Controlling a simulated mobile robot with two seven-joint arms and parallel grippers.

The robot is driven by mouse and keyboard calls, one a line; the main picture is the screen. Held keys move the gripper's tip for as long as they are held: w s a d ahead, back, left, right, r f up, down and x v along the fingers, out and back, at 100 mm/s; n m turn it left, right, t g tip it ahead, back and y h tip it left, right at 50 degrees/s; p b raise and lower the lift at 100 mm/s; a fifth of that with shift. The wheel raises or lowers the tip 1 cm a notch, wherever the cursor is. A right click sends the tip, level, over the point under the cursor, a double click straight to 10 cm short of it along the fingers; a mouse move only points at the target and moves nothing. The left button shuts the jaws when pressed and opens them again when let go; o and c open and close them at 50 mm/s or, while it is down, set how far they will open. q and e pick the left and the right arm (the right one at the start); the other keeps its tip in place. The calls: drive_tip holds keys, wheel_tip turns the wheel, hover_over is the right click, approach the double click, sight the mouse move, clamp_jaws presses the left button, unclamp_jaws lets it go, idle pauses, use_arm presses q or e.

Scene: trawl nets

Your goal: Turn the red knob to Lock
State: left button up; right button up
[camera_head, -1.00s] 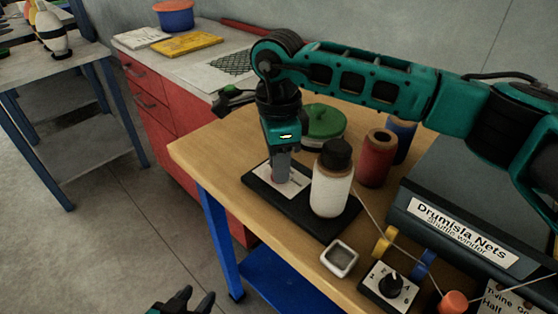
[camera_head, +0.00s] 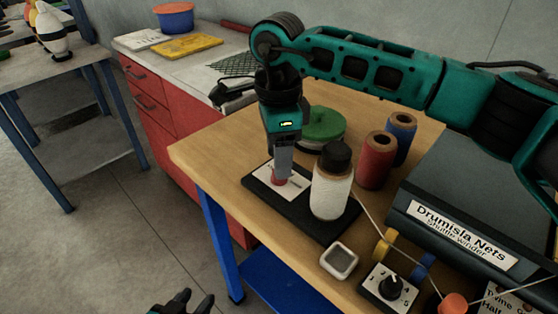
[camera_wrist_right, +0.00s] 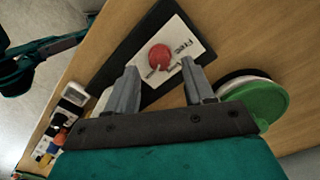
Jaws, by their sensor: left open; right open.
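The red knob (camera_head: 278,178) sits on a white label plate (camera_head: 300,184) on a black base (camera_head: 318,221) on the wooden table. In the right wrist view the knob (camera_wrist_right: 160,57) lies ahead of and between the fingertips, on the label reading "Free"; other lettering there is too small to read. My right gripper (camera_head: 281,170) points down over the knob in the head view. In the wrist view, the right gripper (camera_wrist_right: 158,80) is open and empty, its fingers apart. My left gripper (camera_head: 186,304) is open at the bottom edge, away from the table.
Behind are a green-lidded tin (camera_head: 323,124), a red spool (camera_head: 375,160) and a blue spool (camera_head: 401,135). A shuttle winder (camera_head: 458,240) stands right.

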wheel_tip(320, 180, up, 10)
drive_tip(key=shift+w+r+p, duration=0.15)
drive_tip(key=shift+r+p, duration=0.05)
drive_tip(key=shift+p, duration=0.1)
